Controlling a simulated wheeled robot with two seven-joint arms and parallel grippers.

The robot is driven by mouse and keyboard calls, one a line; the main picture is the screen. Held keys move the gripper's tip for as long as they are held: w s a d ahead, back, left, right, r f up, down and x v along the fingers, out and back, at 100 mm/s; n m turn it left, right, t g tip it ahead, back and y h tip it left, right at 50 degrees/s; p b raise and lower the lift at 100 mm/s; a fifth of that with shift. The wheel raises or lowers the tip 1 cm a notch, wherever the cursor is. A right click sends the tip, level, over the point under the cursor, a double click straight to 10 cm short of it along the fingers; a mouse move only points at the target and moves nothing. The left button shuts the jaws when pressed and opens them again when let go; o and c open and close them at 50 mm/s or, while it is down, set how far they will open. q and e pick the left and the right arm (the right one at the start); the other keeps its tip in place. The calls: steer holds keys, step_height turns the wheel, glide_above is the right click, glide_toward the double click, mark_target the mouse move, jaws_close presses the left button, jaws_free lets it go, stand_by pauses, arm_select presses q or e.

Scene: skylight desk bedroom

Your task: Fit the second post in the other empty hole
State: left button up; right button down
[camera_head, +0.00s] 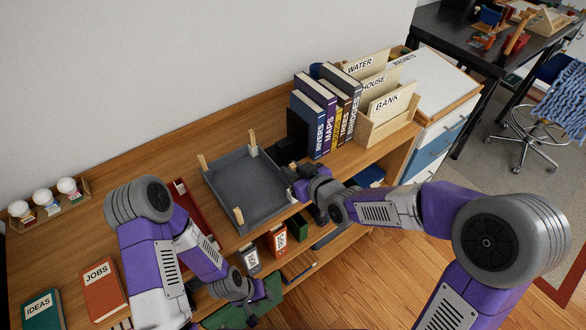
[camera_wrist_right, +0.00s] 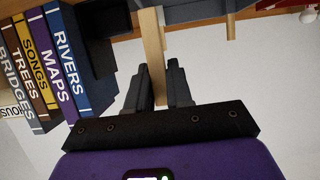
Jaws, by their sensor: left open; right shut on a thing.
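A dark grey tray (camera_head: 247,183) sits on the wooden shelf top. Pale wooden posts stand upright at its back-left corner (camera_head: 203,161), back-right corner (camera_head: 253,142) and front-left corner (camera_head: 239,216). My right gripper (camera_head: 289,172) is at the tray's right side, near its front-right corner. In the right wrist view it is shut on a wooden post (camera_wrist_right: 152,42), beside the tray's edge (camera_wrist_right: 195,12). Whether this post's end is in a hole is hidden. Another post (camera_wrist_right: 230,24) shows behind it. My left gripper (camera_head: 262,291) is open and empty, low in front of the shelf.
Upright books (camera_head: 318,110) and a wooden file box (camera_head: 385,125) stand right of the tray, close to my right gripper; the books also show in the wrist view (camera_wrist_right: 65,60). A red tray (camera_head: 192,208) lies to the left. Small jars (camera_head: 45,200) stand far left.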

steer(key=shift+f, duration=0.55)
steer(key=shift+f+b, duration=1.2)
steer(key=shift+b, duration=0.3)
steer(key=shift+f, duration=0.15)
steer(key=c, duration=0.9)
jaws_free()
steer(key=shift+c, duration=0.2)
steer(key=v, duration=0.7)
steer(key=shift+s+d+p, duration=0.15)
steer(key=shift+s+p, duration=0.1)
steer(key=shift+p, duration=0.2)
